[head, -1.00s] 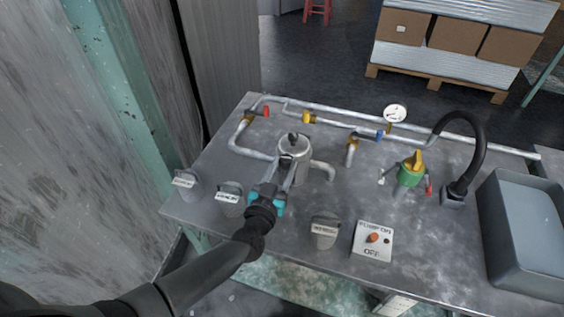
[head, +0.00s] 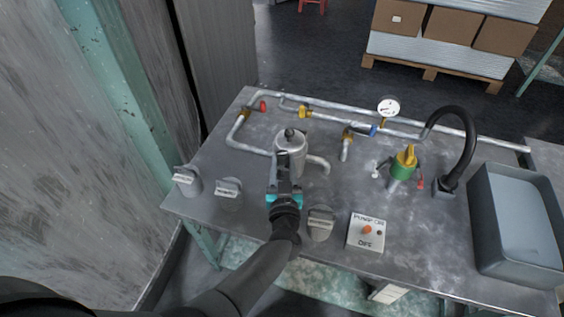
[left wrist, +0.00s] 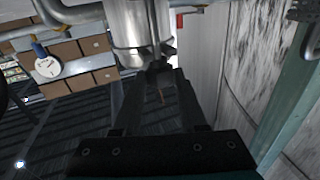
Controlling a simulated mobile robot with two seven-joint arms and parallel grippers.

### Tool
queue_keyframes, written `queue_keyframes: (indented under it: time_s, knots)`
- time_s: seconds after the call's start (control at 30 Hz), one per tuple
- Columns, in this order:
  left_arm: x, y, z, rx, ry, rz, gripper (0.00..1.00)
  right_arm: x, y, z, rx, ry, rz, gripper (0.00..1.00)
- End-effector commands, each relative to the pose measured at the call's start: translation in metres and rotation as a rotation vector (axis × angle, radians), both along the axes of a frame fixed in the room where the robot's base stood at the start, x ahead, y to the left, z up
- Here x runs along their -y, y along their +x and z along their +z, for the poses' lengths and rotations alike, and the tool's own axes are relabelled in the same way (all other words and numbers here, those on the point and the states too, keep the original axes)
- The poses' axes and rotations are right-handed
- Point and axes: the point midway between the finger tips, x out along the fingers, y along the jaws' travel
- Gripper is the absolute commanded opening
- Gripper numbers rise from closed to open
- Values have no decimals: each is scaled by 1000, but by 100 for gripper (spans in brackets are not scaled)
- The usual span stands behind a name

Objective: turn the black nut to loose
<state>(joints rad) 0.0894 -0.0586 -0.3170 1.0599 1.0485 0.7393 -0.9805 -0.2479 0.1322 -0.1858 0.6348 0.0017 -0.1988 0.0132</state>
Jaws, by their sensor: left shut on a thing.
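A steel canister (head: 291,141) stands at the left of the metal bench, with a small dark knob on its lid. My left gripper (head: 287,166) is at the canister's near side, its fingers pointing away from me. In the left wrist view the canister (left wrist: 127,22) is at the top, and the fingertips close on a small dark part at its side. This part looks like the black nut (left wrist: 159,68); the fingers hide most of it. How far it is turned cannot be seen. My right gripper is not in view.
Grey labelled blocks (head: 228,192) stand along the front edge, one close right of my wrist. A switch box (head: 367,232), a green valve with yellow handle (head: 404,163), a black hose and a grey basin (head: 520,225) are to the right. Pipes with a gauge (head: 388,108) run behind.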

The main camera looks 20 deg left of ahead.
Motion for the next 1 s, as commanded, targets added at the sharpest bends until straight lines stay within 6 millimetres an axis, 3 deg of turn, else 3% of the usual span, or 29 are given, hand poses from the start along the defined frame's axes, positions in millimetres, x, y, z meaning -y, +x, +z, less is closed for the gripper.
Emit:
queue_keyframes:
  time_s: [0.57, 0.6, 0.87, 1.0]
  knots:
    - [1, 0, -1, -2, 1, 32, 0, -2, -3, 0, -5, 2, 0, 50]
    - [1, 0, -1, -1, 2, 32, 42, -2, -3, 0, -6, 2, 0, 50]
    - [1, 0, 0, -1, 1, 32, 72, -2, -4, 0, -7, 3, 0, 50]
    - [1, 0, 0, -1, 1, 32, 72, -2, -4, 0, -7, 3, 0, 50]
